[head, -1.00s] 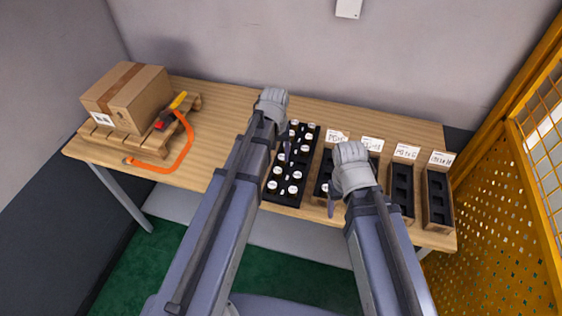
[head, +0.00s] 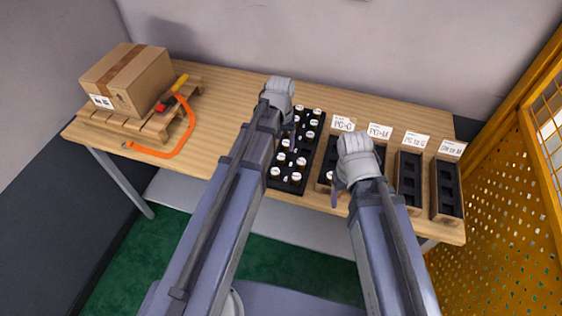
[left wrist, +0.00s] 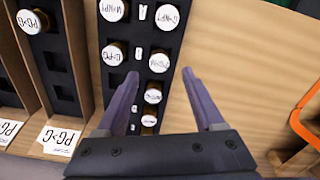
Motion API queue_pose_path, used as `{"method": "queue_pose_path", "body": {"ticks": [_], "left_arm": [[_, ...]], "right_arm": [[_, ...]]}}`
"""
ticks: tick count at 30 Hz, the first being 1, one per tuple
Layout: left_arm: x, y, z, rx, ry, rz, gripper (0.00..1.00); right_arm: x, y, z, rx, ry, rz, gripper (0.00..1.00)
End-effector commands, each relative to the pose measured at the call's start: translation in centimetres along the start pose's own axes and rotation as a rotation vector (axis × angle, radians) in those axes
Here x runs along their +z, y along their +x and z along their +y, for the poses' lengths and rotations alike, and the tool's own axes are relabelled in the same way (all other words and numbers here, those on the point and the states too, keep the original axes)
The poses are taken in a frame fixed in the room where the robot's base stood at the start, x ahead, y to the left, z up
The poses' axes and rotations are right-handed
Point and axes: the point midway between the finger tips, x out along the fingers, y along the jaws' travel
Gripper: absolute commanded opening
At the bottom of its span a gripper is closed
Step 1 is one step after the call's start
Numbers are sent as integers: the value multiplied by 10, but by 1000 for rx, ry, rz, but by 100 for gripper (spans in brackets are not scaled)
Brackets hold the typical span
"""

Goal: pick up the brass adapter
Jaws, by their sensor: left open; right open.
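Several brass adapters with white labelled caps (left wrist: 159,62) stand in the black tray (left wrist: 177,12). In the head view, capped adapters (head: 301,162) show in the same tray, partly behind my left arm. Which one the task means cannot be told. My left gripper (left wrist: 160,76) is open above the tray, with capped parts showing between its fingers and nothing held. In the head view, my left gripper (head: 293,135) is over the tray's left side. My right gripper (head: 338,190) is open over the boxes right of the tray; its fingers are partly hidden.
Wooden boxes with black inserts and label cards (head: 410,141) stand on the right of the table (head: 215,115). One adapter (left wrist: 33,21) sits in a box beside the tray. A carton (head: 128,78) on a small pallet, with an orange strap (head: 185,140), is at left. A yellow mesh guard (head: 500,200) stands at right.

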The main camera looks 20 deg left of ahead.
Motion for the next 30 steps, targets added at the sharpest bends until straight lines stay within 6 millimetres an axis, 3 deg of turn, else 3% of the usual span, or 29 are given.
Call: {"method": "queue_pose_path", "body": {"ticks": [9, 18, 30], "left_arm": [[1, 43, 1, 0, 0, 0, 70], [1, 43, 1, 0, 0, 0, 70], [1, 43, 1, 0, 0, 0, 26]], "right_arm": [[-2, 43, -4, 0, 0, 0, 68], [-2, 43, -4, 0, 0, 0, 68], [-2, 43, -4, 0, 0, 0, 68]]}}
